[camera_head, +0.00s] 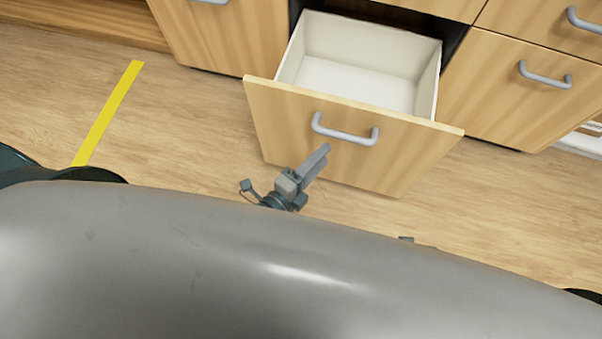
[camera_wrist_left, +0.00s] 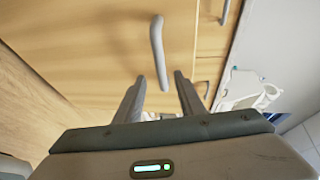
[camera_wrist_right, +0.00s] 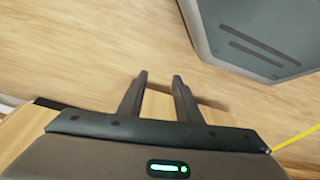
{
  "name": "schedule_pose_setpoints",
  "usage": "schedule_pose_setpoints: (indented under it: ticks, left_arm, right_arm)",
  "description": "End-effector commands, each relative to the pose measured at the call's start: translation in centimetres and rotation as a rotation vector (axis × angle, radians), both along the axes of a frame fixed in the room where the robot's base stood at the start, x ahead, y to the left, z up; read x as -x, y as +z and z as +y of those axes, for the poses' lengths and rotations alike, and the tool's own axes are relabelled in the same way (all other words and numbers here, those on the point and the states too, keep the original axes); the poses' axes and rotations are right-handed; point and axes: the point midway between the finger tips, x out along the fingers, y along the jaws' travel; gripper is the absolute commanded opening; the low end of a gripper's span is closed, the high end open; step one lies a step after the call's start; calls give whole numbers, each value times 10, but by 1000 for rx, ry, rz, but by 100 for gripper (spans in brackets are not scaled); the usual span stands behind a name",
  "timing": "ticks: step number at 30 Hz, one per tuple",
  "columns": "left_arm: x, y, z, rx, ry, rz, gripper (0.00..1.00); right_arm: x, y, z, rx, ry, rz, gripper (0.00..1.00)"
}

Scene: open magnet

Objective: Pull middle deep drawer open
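The middle deep drawer (camera_head: 330,88) stands pulled out from the cabinet in the head view, its white inside empty. Its wooden front (camera_head: 400,160) carries a grey bar handle (camera_head: 345,134). My left gripper (camera_head: 318,160) is just in front of the drawer front, near the handle's left end, and looks apart from it. In the left wrist view a grey handle (camera_wrist_left: 158,52) lies ahead of my left gripper (camera_wrist_left: 160,80), whose fingers are apart with nothing seen between them. My right gripper (camera_wrist_right: 160,80) shows open and empty in its wrist view, over wooden floor.
Closed cabinet fronts flank the drawer, with handles at the right (camera_head: 545,78). A yellow floor strip (camera_head: 108,112) lies at the left. Wooden floor (camera_head: 190,130) is free left of the drawer. A white object (camera_wrist_left: 240,92) shows at the right of the left wrist view.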

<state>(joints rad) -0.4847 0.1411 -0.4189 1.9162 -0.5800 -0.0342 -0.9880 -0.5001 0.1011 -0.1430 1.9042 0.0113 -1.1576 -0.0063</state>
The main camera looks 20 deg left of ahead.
Motion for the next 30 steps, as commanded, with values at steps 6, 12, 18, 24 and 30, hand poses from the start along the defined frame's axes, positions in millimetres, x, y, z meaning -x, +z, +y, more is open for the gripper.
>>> schedule_pose_setpoints:
  ticks: [6, 12, 18, 24, 30]
  left_arm:
    - [37, 6, 16, -2, 0, 2, 36]
    - [57, 10, 26, -1, 0, 2, 36]
    - [65, 13, 29, 0, 0, 0, 36]
    - [65, 13, 30, -1, 0, 0, 36]
    - [65, 13, 30, -1, 0, 0, 36]
  right_arm:
    - [-2, 6, 0, 0, 0, -4, 31]
    - [0, 12, 0, -1, -1, -7, 31]
    - [6, 13, 0, 0, -1, 4, 31]
    - [2, 15, 0, -1, -1, -4, 31]
    - [-1, 15, 0, -1, -1, -9, 31]
